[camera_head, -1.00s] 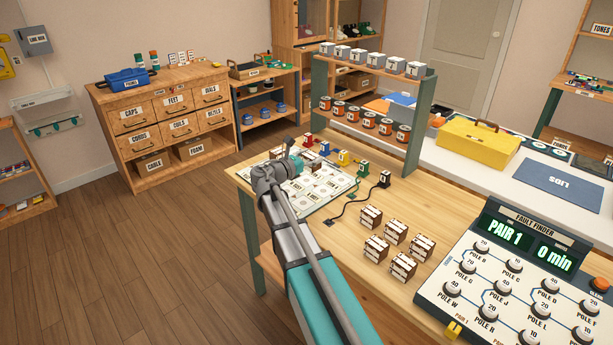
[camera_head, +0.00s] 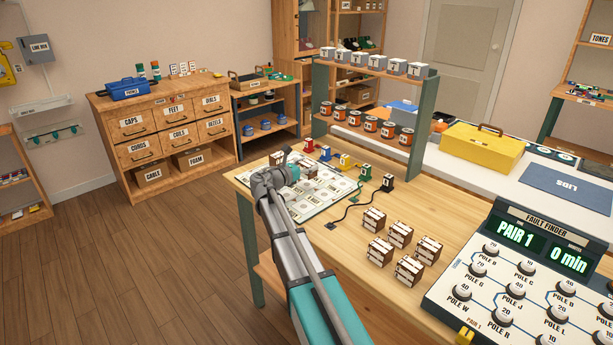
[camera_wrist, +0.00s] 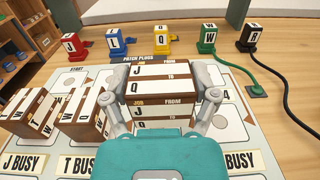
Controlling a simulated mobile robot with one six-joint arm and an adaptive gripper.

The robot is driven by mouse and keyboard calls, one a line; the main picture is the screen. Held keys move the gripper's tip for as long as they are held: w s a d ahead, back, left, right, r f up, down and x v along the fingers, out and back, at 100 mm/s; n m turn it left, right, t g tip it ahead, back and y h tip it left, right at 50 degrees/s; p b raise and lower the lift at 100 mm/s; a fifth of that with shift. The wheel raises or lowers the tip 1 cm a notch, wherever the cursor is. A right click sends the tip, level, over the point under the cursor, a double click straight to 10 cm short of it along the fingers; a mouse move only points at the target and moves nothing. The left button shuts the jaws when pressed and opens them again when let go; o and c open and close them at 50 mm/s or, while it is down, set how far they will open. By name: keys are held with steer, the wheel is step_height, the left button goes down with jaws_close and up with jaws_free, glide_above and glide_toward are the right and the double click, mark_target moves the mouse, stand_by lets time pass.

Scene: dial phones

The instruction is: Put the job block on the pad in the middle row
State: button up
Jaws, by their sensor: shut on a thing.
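My gripper (camera_wrist: 163,102) is shut on a brown and white job block (camera_wrist: 162,86), lettered J to Q, in the wrist view. The fingers grip its left and right sides. In the head view my gripper (camera_head: 287,168) is over the white board (camera_head: 318,205), and the held block is mostly hidden. In the wrist view two similar blocks stand just left of my gripper, an outer one (camera_wrist: 27,112) and a nearer one (camera_wrist: 82,115). Pads marked J BUSY (camera_wrist: 25,163) and T BUSY (camera_wrist: 82,164) show along the near left. Which pad lies under the held block is hidden.
Coloured patch plugs line the board's far edge, including a blue one (camera_wrist: 118,42) and a green one (camera_wrist: 206,40) with a cord. A black plug (camera_wrist: 250,38) trails a cord. Several job blocks (camera_head: 374,221) stand right of the board, before the fault finder (camera_head: 530,270).

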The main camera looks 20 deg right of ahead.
mark_target(302, 176)
steer(key=shift+w+d+f+b, duration=0.1)
steer(key=shift+w+f+b, duration=0.3)
steer(key=shift+f+b, duration=1.6)
steer(key=shift+b, duration=0.05)
steer(key=shift+f, duration=0.1)
steer(key=o, duration=1)
steer(key=v, duration=1.2)
